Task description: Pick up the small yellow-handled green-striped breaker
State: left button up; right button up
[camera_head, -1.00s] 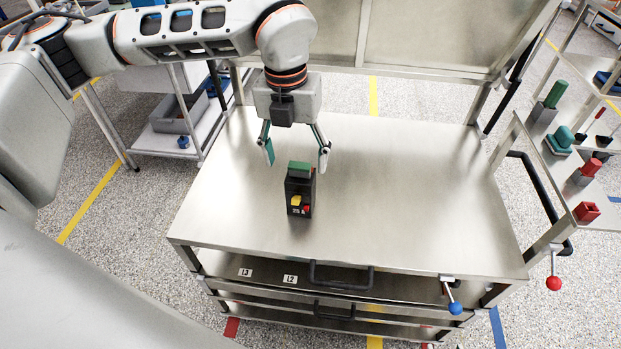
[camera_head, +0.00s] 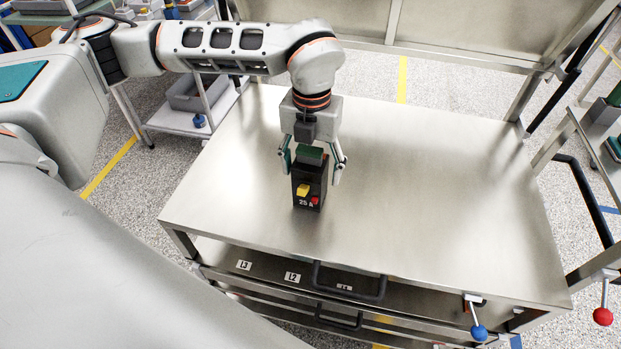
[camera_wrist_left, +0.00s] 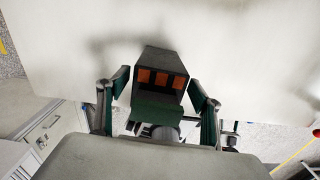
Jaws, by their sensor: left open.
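The breaker (camera_head: 309,187) is a small black block with a green top stripe, a yellow handle, a red button and a "25 A" label. It stands upright on the steel table (camera_head: 430,190). My left gripper (camera_head: 313,172) is open, with one finger on each side of the breaker's upper part. In the left wrist view the breaker (camera_wrist_left: 158,82) lies between the two fingers (camera_wrist_left: 158,108), with a visible gap on both sides. Orange-brown squares show on its dark face there. My right gripper is not in view.
The tabletop around the breaker is clear. Below the front edge are drawers with black handles (camera_head: 348,284) and labels L3 and L2. A blue knob lever (camera_head: 479,332) and a red one (camera_head: 603,316) stick out at the front right. A raised metal panel (camera_head: 440,30) stands behind.

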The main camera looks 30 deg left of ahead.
pick_arm(q)
notch_tip(320, 180, down, 3)
jog(key=shift+a+f, duration=0.15)
jog(key=c, duration=1.6)
jog(key=shift+c, duration=0.4)
